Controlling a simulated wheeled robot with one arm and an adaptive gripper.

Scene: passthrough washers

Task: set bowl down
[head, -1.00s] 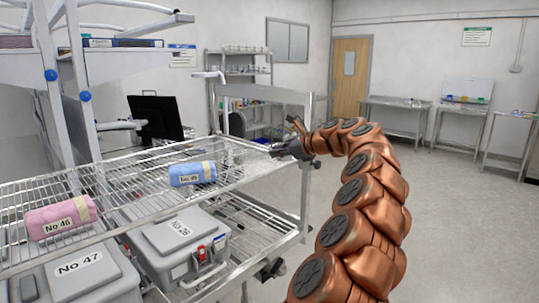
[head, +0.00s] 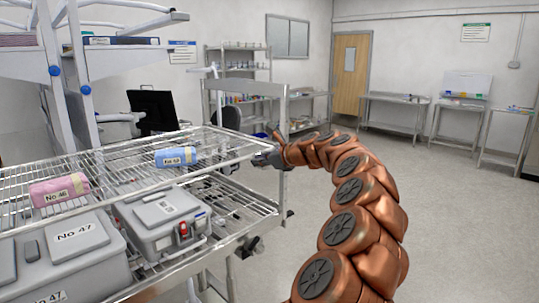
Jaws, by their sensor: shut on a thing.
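My gripper (head: 268,157) is at the right end of the wire cart's upper shelf (head: 130,165), close to the cart's corner post. It is small and dark in the head view, and its fingers are shut on the bowl. The bowl itself is too small or too hidden to make out, so I cannot tell whether it touches the shelf. My copper arm curves in from the lower right.
A pink roll (head: 60,190) marked No 46 and a blue roll (head: 175,157) lie on the upper shelf. Grey cases (head: 165,215) stand below. The floor (head: 440,220) to the right is clear. Steel tables (head: 395,108) line the back wall.

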